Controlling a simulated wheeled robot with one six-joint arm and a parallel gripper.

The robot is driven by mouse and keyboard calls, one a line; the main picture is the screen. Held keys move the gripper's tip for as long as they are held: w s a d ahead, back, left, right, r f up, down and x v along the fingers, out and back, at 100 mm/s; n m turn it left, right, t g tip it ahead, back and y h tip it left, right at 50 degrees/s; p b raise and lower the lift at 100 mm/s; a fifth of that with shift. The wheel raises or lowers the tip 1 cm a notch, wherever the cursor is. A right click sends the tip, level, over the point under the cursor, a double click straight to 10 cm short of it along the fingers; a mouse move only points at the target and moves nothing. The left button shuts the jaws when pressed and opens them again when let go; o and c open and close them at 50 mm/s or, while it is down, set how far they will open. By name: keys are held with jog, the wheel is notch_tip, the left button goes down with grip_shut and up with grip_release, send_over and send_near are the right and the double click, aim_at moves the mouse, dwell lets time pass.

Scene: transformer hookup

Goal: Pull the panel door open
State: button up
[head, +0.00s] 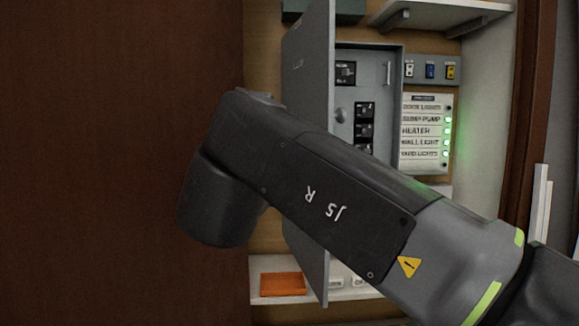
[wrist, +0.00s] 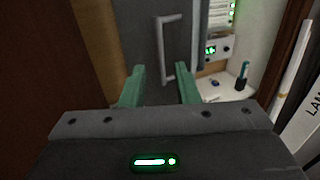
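The grey panel door (head: 308,75) stands swung outward in the head view, its tall near edge toward me, with the breaker panel (head: 376,60) exposed to its right. In the wrist view the door's dark grey face (wrist: 135,45) carries a pale bar handle (wrist: 163,50). My gripper (wrist: 160,80) has its two green fingers spread apart. The lower end of the handle shows between the fingertips; I cannot tell whether they touch it. In the head view my arm covers the door's middle, and my gripper and the handle are hidden.
A labelled switch list with green lights (head: 426,133) and colored switches (head: 430,70) are to the right. A shelf (head: 440,16) is above. An orange tray (head: 283,284) lies on a lower ledge. A marker (wrist: 242,75) stands on a white surface. Brown wood (head: 120,150) fills the left.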

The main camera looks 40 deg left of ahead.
jog(key=shift+v, duration=1.95)
jog(key=shift+x, duration=6.85)
